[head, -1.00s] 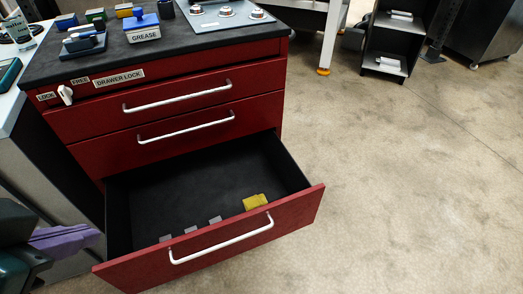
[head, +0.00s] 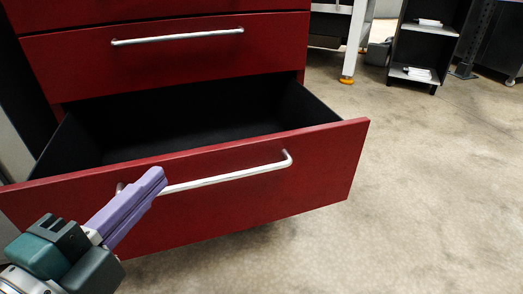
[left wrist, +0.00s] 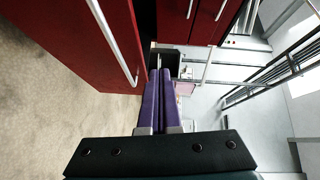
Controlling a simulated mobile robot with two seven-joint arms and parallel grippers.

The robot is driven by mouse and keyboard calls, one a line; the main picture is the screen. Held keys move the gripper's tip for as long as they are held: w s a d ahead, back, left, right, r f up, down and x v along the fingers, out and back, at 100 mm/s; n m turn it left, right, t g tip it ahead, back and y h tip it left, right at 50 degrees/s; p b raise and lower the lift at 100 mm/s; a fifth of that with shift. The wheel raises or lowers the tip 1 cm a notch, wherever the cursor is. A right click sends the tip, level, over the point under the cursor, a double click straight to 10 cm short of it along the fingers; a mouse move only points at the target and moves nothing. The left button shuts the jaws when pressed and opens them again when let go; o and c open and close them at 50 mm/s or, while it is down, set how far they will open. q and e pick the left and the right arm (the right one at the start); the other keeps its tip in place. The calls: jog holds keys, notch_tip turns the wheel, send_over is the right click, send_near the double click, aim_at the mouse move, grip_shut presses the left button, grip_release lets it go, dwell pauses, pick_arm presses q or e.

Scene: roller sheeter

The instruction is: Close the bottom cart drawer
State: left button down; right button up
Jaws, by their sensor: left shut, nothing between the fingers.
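The bottom cart drawer (head: 290,197) is pulled out, and its black inside (head: 190,125) shows behind the red front. Its white bar handle (head: 225,178) runs across the front, with the left end partly hidden by my gripper. My left gripper (head: 160,176), with purple fingers, is shut and empty in front of the left part of the drawer front. I cannot tell whether its tips touch it. In the left wrist view the closed fingers (left wrist: 158,75) point ahead, with a red front and white handle (left wrist: 112,40) to their left. My right gripper is not in view.
The drawer above (head: 180,55) is shut, with a white handle. A black shelf unit (head: 420,50) and a white leg with an orange foot (head: 348,78) stand at the back right. The concrete floor (head: 430,190) to the right is clear.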

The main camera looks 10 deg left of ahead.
pick_arm(q)
notch_tip(320, 180, down, 5)
jog(key=d+m+h+b, duration=0.2)
jog(key=d+b, duration=0.1)
jog(key=m+b, duration=0.1)
jog(key=b, duration=0.1)
send_near(233, 148)
jog(key=w+d, duration=0.2)
jog(key=d, duration=0.1)
jog(key=w, duration=0.1)
jog(key=w+a, duration=0.1)
jog(key=w, duration=0.1)
jog(key=shift+a+f+h, duration=0.1)
jog(key=shift+a+h, duration=0.1)
jog(key=shift+h, duration=0.2)
jog(key=shift+w+a, duration=0.25)
jog(key=shift+w, duration=0.15)
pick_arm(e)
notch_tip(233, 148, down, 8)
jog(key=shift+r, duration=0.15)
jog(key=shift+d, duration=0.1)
